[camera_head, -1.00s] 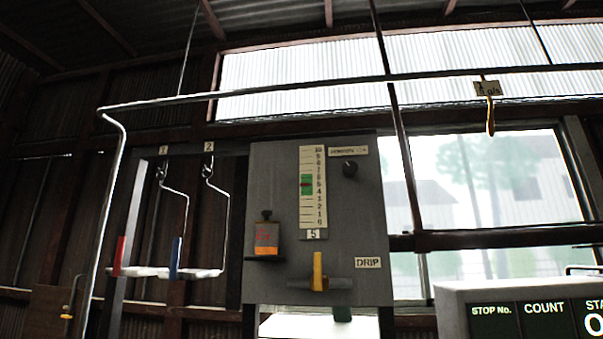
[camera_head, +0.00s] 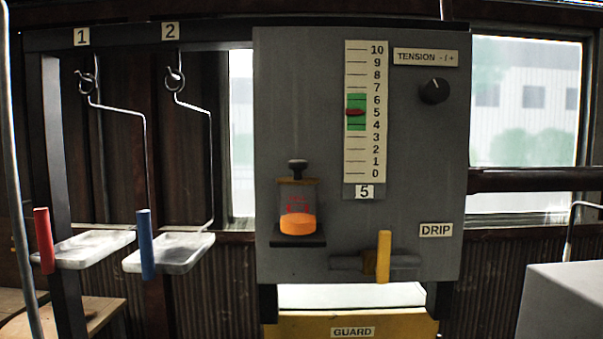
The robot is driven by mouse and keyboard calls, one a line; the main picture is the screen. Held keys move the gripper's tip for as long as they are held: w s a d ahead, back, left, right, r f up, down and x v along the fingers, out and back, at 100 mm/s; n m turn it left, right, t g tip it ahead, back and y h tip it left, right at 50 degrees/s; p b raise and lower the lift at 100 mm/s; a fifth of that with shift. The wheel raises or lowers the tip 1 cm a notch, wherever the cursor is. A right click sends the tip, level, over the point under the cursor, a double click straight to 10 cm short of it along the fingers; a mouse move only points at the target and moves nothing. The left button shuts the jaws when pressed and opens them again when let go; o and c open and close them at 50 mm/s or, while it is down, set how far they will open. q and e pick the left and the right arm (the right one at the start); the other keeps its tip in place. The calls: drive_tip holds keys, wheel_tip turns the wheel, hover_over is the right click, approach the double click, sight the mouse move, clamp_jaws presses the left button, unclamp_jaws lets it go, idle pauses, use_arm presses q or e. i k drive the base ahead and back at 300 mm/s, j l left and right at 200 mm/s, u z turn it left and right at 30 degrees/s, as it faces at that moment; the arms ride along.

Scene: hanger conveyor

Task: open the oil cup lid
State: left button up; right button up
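The oil cup (camera_head: 298,205) is a clear container with orange oil in its lower part and red marks on its front. It stands on a small dark shelf on the left of the grey panel. Its lid (camera_head: 297,181) is a flat brownish plate with a dark knob (camera_head: 297,166) on top. The lid lies level across the top of the cup and looks shut. Neither of my grippers shows in the head view.
The grey panel (camera_head: 420,170) carries a yellow drip lever (camera_head: 384,257), a tension knob (camera_head: 434,91) and a scale (camera_head: 366,110). Two hangers with trays (camera_head: 95,248) hang at left. A yellow guard (camera_head: 300,328) sits below; a grey box (camera_head: 565,300) stands lower right.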

sight(298, 167)
drive_tip(key=i+l+u, duration=0.15)
drive_tip(key=i+j+z, duration=0.1)
drive_tip(key=j+z, duration=0.25)
drive_tip(key=i+j+z, duration=0.1)
drive_tip(key=j+z, duration=0.2)
drive_tip(key=k+l, duration=0.5)
drive_tip(key=l, duration=0.15)
drive_tip(key=k+l+z, duration=0.15)
drive_tip(key=k+l, duration=0.4)
